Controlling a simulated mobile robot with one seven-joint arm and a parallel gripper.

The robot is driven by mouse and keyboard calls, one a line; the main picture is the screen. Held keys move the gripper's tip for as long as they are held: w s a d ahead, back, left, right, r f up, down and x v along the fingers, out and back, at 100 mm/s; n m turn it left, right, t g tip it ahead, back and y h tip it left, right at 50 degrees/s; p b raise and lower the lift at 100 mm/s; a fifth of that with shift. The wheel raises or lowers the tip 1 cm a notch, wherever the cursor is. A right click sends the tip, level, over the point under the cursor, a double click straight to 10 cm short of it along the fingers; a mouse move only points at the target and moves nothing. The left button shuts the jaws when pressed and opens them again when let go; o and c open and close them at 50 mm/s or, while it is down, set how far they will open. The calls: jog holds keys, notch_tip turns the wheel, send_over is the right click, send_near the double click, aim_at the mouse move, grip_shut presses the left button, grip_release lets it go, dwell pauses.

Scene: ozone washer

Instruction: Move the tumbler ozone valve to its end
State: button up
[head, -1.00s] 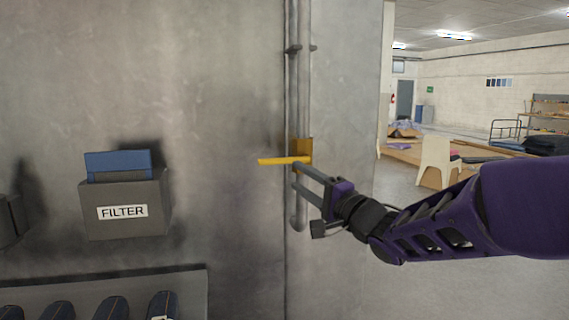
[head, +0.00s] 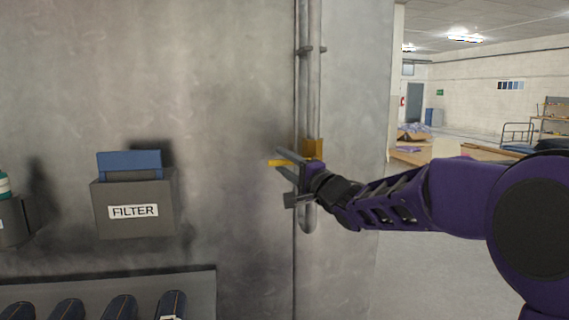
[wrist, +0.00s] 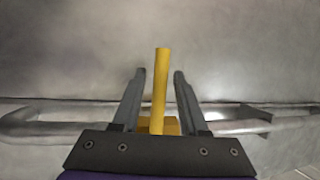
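The yellow valve handle (head: 279,162) sticks out to the left from its yellow valve body (head: 313,150) on the grey vertical pipe. It also shows in the wrist view (wrist: 160,88), where it runs between my two fingers. My gripper (head: 277,161) is open around the handle, with a gap on both sides of it in the wrist view (wrist: 158,74). The handle's tip reaches past the fingertips there. In the head view my fingers cover part of the handle.
A grey box marked FILTER (head: 133,205) with a blue filter hangs on the wall to the left. Below it is a tray of dark rolled items (head: 121,306). The pipe (head: 308,75) runs up the wall's corner. The room opens to the right.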

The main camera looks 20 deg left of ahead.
grip_shut()
dwell(1.2)
